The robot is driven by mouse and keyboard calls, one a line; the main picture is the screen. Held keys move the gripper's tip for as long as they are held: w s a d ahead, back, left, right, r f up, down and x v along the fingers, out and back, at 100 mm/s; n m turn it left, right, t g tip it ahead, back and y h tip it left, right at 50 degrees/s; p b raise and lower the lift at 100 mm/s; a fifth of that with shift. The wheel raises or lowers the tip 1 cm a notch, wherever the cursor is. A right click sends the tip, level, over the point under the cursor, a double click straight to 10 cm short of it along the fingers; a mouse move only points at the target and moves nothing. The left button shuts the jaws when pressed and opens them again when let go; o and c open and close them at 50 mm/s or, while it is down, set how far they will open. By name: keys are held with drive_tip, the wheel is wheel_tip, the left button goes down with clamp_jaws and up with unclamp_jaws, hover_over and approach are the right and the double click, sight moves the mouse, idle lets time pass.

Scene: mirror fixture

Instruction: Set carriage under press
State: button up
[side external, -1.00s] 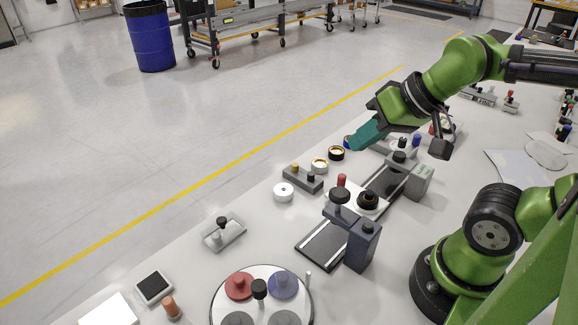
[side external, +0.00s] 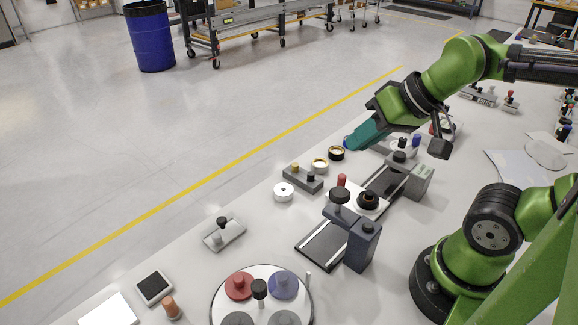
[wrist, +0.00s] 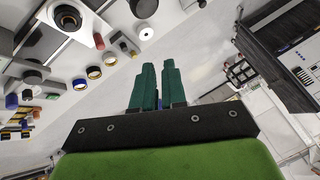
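The carriage (side external: 372,211) is a pale plate on a dark rail, carrying a black ring-shaped part and a red-topped handle (side external: 342,181). It sits between a dark grey bridge frame with a black knob (side external: 362,243) in front and a lighter grey knobbed block (side external: 418,178) behind. I cannot tell which is the press. In the wrist view the carriage's red handle (wrist: 98,41) is at upper left. My gripper (side external: 352,141) is above the table, left of the rear block and apart from the carriage. Its teal fingers (wrist: 160,65) are almost together, with nothing visibly held.
Ring parts (side external: 320,165), a grey two-knob block (side external: 300,181) and a white ring (side external: 283,192) stand left of the rail. A turntable with coloured discs (side external: 218,305) is in front. The table's left edge borders open floor. Free table lies between the small grey fixture (side external: 228,235) and the rail.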

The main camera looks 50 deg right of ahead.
drive_tip(key=o, duration=0.6)
drive_tip(key=w, duration=0.1)
drive_tip(key=w+d+f+m+g, duration=0.1)
drive_tip(key=w+f+m+g, duration=0.1)
drive_tip(key=shift+w+d, duration=0.15)
drive_tip(key=shift+d, duration=0.15)
drive_tip(key=m+g+h, duration=0.2)
drive_tip(key=m+g, duration=0.3)
drive_tip(key=m, duration=1.6)
hover_over(342, 175)
wheel_tip(342, 175, down, 3)
wheel_tip(342, 175, down, 16)
drive_tip(key=shift+f, duration=0.1)
clamp_jaws()
